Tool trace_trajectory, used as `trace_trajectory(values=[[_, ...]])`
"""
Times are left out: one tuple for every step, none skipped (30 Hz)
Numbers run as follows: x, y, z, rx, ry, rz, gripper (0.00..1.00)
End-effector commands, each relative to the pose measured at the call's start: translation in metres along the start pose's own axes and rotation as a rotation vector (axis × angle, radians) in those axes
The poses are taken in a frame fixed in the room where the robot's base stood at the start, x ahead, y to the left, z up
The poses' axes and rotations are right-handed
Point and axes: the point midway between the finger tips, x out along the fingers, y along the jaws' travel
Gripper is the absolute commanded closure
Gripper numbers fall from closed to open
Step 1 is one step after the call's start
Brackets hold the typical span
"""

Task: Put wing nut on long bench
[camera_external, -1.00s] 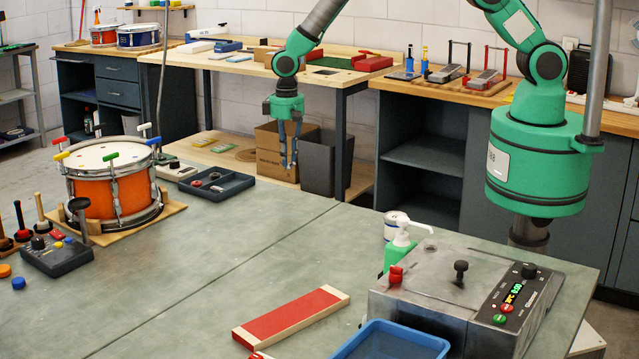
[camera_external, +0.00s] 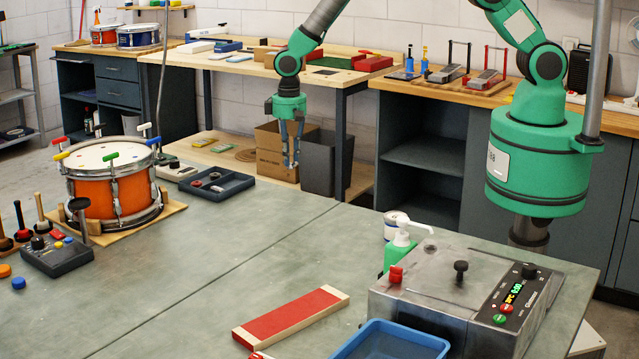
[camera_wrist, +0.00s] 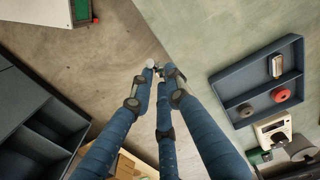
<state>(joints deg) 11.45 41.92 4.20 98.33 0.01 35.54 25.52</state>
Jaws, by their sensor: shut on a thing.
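My gripper (camera_external: 291,164) hangs fingers-down in the external view, above the gap past the green bench's back edge, in front of a cardboard box. In the wrist view my gripper (camera_wrist: 158,69) has its fingertips drawn together around a small, pale metallic piece (camera_wrist: 150,64), which looks like the wing nut. Its shape is mostly hidden by the fingers. The long green-topped bench (camera_external: 200,270) fills the foreground. In the wrist view its surface (camera_wrist: 215,35) lies to the right of the fingertips, with bare floor to the left.
A dark divided tray (camera_external: 235,188) with small parts sits near the bench's back edge. An orange drum (camera_external: 112,195) stands left of it. A red-topped board (camera_external: 291,314), a blue bin (camera_external: 400,345) and a metal machine (camera_external: 440,300) are at front right. The bench's middle is clear.

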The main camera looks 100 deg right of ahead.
Motion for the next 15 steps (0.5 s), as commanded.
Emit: trace_trajectory(values=[[0.0,0.0,0.0,0.0,0.0,0.0,1.0],[0.0,0.0,0.0,0.0,0.0,0.0,1.0],[0.0,0.0,0.0,0.0,0.0,0.0,1.0],[0.0,-0.001,0.0,-0.001,0.0,0.0,1.0],[0.0,-0.001,0.0,-0.003,0.0,0.0,1.0],[0.0,-0.003,0.001,-0.007,0.0,0.0,1.0],[0.0,-0.004,0.001,-0.012,0.0,0.0,1.0],[0.0,-0.006,0.002,-0.018,0.0,0.0,1.0],[-0.001,-0.009,0.003,-0.028,0.0,0.0,1.0],[-0.001,-0.013,0.004,-0.038,0.0,0.0,1.0],[-0.001,-0.017,0.005,-0.049,0.0,0.0,1.0],[-0.001,-0.023,0.007,-0.067,0.0,0.0,1.0],[-0.002,-0.028,0.009,-0.084,0.0,0.0,1.0],[-0.002,-0.034,0.011,-0.101,0.0,0.0,1.0],[-0.003,-0.043,0.015,-0.128,-0.001,0.0,1.0]])
